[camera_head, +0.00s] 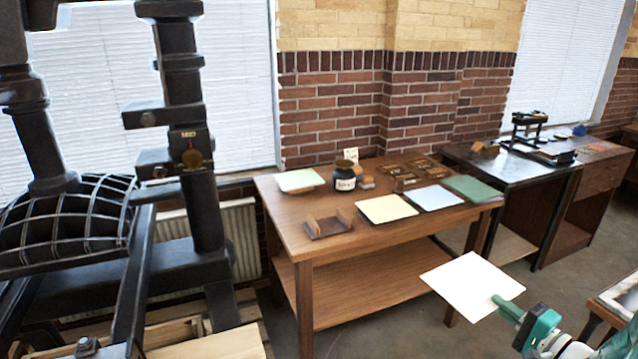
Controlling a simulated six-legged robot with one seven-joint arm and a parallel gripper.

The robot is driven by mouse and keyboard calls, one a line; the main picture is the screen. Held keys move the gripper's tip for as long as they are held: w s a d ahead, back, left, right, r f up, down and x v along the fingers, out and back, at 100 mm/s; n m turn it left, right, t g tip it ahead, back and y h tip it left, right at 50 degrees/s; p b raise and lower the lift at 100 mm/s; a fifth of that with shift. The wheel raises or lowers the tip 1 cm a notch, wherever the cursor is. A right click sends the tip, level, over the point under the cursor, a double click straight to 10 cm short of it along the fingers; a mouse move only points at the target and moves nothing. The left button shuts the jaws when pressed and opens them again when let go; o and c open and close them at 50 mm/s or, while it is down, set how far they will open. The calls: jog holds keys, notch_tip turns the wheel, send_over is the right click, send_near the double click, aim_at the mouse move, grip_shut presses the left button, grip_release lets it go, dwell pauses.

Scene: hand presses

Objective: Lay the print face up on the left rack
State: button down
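My gripper (503,305) is at the lower right, its green fingers shut on the near right edge of a white sheet (468,283). The side facing the camera looks blank white; I cannot tell whether the other side bears a print. A small brown wooden holder (328,229) with two upright pieces stands at the table's front left. I cannot tell for certain whether this is the left rack.
The table bears a pale sheet (300,180), a dark jar (345,178), cream (387,208), light blue (434,197) and green (473,189) sheets, and several type blocks (412,168). A black press (195,200) fills the left. A dark bench (510,163) stands right.

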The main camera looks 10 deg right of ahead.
jog(key=w+a+f+y, duration=0.1)
jog(key=w+a+f, duration=0.3)
jog(key=a, duration=0.6)
jog(key=w+a+f+n+g, duration=0.1)
jog(key=w+a+f, duration=0.1)
jog(key=a+f, duration=0.6)
jog(key=w+a+f+y, duration=0.1)
jog(key=w+a+f, duration=0.25)
jog(key=a, duration=0.85)
notch_tip(320, 180, down, 7)
jog(key=w+m+t+h, duration=0.2)
jog(key=m+h, duration=0.3)
jog(key=h, duration=0.3)
jog(key=shift+w+a, duration=0.2)
jog(key=shift+w, duration=0.15)
jog(key=shift+w+r, duration=0.1)
jog(key=w+r, duration=0.4)
jog(key=w, duration=0.2)
jog(key=shift+w, duration=0.4)
